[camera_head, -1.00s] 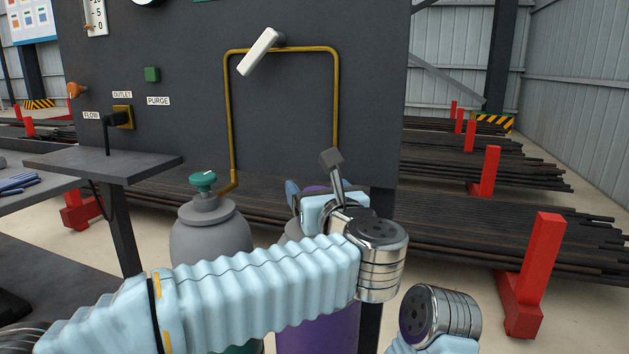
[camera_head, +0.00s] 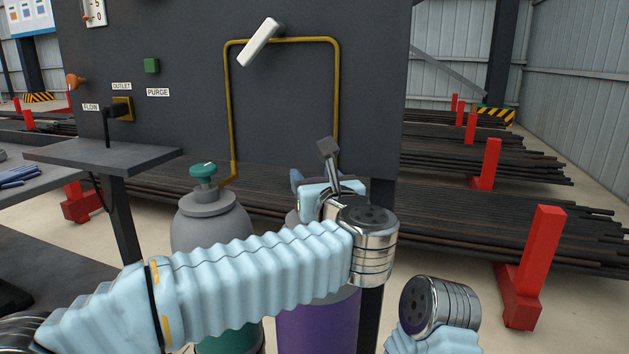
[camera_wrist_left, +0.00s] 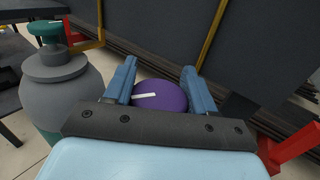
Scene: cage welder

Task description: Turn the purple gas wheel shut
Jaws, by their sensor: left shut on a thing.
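The purple gas wheel (camera_wrist_left: 160,97) has a white mark on its top and shows in the left wrist view. It sits between the two blue fingers of my left gripper (camera_wrist_left: 159,68), which is shut on it. In the head view my left gripper (camera_head: 308,188) is over the top of the purple cylinder (camera_head: 318,325), and the gripper and arm hide the wheel there. The white mark points sideways in the wrist view. My right gripper is out of view; only part of my right arm shows at lower right.
A grey and green cylinder with a teal wheel (camera_head: 204,171) stands to the left. Behind is a dark panel (camera_head: 285,110) with a yellow pipe (camera_head: 231,110) and a white lever (camera_head: 258,42). Red posts (camera_head: 534,260) and steel bars are at right.

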